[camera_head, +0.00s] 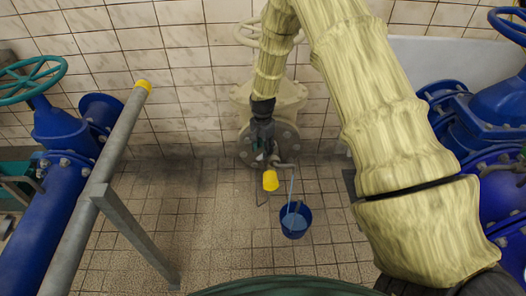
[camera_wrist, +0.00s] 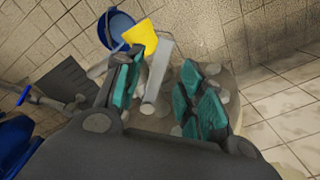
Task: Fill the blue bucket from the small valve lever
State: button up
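The blue bucket (camera_head: 296,222) stands upright on the tiled floor below a small spout (camera_head: 284,165). A thin pale streak, which looks like water, runs from the spout down into it. The bucket also shows at the top of the wrist view (camera_wrist: 107,32). The small valve lever has a yellow end (camera_head: 270,181), which also shows in the wrist view (camera_wrist: 141,37). My gripper (camera_head: 263,153) is just above and behind the lever in the head view. In the wrist view its teal-padded fingers (camera_wrist: 162,92) are apart, with grey pipework beyond the gap. Contact with the lever cannot be told.
A cream flanged pipe (camera_head: 284,135) stands behind my gripper against the tiled wall. A grey rail (camera_head: 121,139) with a yellow cap and large blue pipes (camera_head: 45,210) stand left. More blue pipework (camera_head: 490,125) stands right.

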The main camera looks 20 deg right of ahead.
notch_tip(320, 180, up, 10)
jog(key=shift+f, duration=0.15)
jog(key=shift+f, duration=0.1)
dwell(0.4)
